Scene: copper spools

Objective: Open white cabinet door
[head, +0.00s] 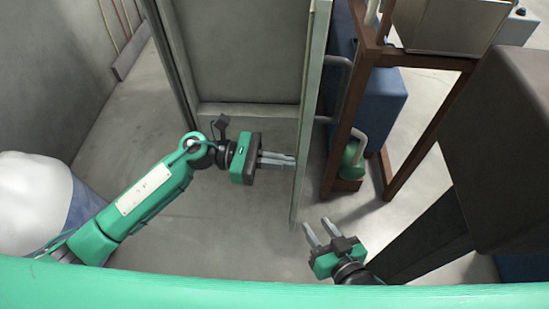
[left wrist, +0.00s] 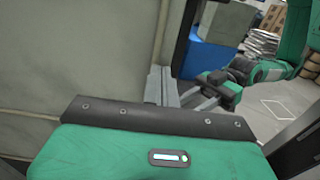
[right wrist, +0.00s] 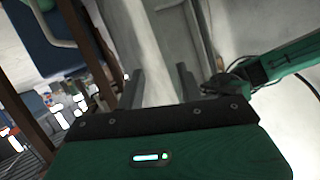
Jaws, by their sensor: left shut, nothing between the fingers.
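The cabinet door (head: 310,110) is a tall pale grey-green panel, seen nearly edge-on in the head view. It stands swung out toward me from the cabinet (head: 245,50), whose grey interior shows. My left gripper (head: 294,160) is shut and empty, on the inner side of the door with its fingertips at or very near the panel; contact cannot be told. Its fingers also show in the left wrist view (left wrist: 160,86), beside a broad pale panel. My right gripper (head: 320,231) is open and empty, below and right of the door's near lower end. Its fingers show apart in the right wrist view (right wrist: 161,87).
A brown frame (head: 345,120) stands right of the door, with a blue box (head: 380,100) behind it and a metal box (head: 450,25) on top. A large dark block (head: 500,140) is at the right. A white rounded object (head: 30,195) lies at the left.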

